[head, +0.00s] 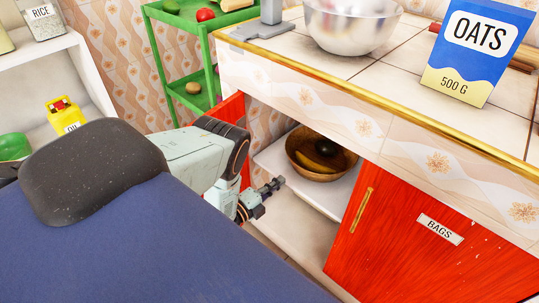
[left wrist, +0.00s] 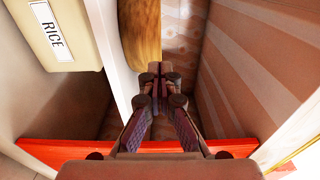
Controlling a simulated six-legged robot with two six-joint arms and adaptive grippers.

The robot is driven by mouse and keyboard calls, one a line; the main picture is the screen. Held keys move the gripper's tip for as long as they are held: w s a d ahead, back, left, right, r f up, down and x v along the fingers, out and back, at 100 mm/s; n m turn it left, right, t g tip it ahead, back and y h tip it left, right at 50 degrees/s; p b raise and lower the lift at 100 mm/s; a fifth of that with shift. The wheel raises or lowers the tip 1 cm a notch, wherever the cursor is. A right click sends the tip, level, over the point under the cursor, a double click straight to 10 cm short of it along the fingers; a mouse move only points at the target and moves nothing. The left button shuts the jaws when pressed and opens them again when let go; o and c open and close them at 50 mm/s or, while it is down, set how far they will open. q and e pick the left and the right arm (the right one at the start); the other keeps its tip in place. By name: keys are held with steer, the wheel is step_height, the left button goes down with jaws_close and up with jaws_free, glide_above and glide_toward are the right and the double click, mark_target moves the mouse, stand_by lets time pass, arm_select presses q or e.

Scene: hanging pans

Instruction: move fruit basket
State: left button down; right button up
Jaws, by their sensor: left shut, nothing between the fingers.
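The fruit basket (head: 345,158) is a round brown wooden bowl on the white shelf inside the open cupboard under the counter. A yellow banana and a dark round fruit lie in it. Its brown side (left wrist: 141,32) shows at the top of the left wrist view, partly cut off by the frame. My left gripper (head: 276,184) is at the cupboard opening, left of the basket and a little lower in the picture. Its fingers (left wrist: 161,70) are shut and empty, pointing towards the basket, apparently without holding it. My right gripper is not in view.
The white shelf (head: 308,192) has an edge close to my gripper. A red door marked BAGS (head: 400,245) stands to the right and a red panel (head: 231,112) to the left. A RICE box (left wrist: 55,36) is at left in the wrist view. The counter (head: 390,85) overhangs.

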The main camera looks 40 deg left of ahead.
mark_target(300, 166)
arm_select(q)
steer(key=w, duration=0.2)
steer(key=w+b, duration=0.1)
steer(key=w, duration=0.1)
steer(key=w+b, duration=0.1)
steer(key=shift+w+d+f, duration=0.1)
steer(key=shift+w+d, duration=0.4)
steer(key=shift+w, duration=0.55)
steer(key=shift+w+r, duration=0.1)
steer(key=shift+r, duration=0.1)
